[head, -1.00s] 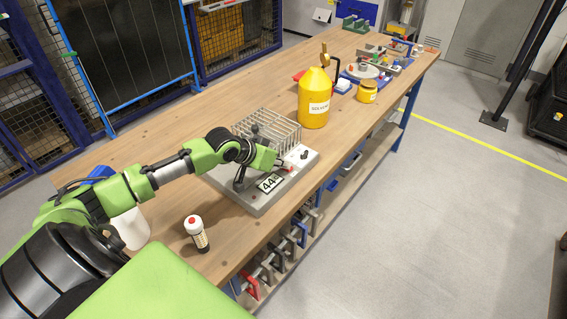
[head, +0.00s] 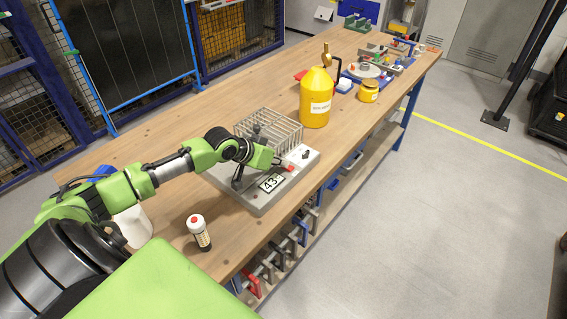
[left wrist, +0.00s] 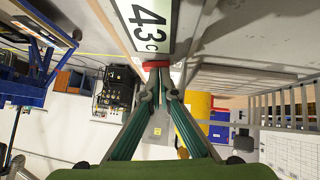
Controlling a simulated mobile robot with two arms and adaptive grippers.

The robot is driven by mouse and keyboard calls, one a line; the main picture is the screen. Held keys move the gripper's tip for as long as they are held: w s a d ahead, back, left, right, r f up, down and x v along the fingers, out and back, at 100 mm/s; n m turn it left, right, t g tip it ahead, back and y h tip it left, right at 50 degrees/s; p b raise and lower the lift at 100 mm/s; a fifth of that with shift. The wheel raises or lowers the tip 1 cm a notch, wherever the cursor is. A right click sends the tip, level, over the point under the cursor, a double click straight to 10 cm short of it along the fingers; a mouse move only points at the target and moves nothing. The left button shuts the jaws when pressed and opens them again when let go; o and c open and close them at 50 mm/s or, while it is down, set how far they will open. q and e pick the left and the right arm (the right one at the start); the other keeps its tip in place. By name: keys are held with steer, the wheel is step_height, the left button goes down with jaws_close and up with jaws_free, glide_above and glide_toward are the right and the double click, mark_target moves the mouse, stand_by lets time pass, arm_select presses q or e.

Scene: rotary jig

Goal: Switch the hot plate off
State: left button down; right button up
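The hot plate (head: 247,196) is a grey slab on the bench with a wire rack (head: 272,128) over it. Its front display (head: 271,183) reads 43, and "43 C" shows large in the left wrist view (left wrist: 150,22). A red switch (head: 290,168) sits at its right front, by a white part with a black knob (head: 305,154). My left gripper (head: 279,162) is right at the red switch. In the left wrist view its fingers (left wrist: 158,80) converge, tips together, just short of the red switch (left wrist: 156,64); contact is unclear. My right gripper is out of view.
A yellow solvent can (head: 315,100) and a yellow jar (head: 368,92) stand beyond the hot plate. The rotary jig (head: 372,70) is farther back. The bench's right edge runs close to the hot plate.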

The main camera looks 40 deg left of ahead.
arm_select(q)
steer(key=v, duration=0.7)
steer(key=shift+s+a, duration=0.2)
steer(key=shift+d+v, duration=0.2)
steer(key=shift+v, duration=2.15)
steer(key=shift+w+r, duration=0.1)
steer(key=shift+r, duration=0.05)
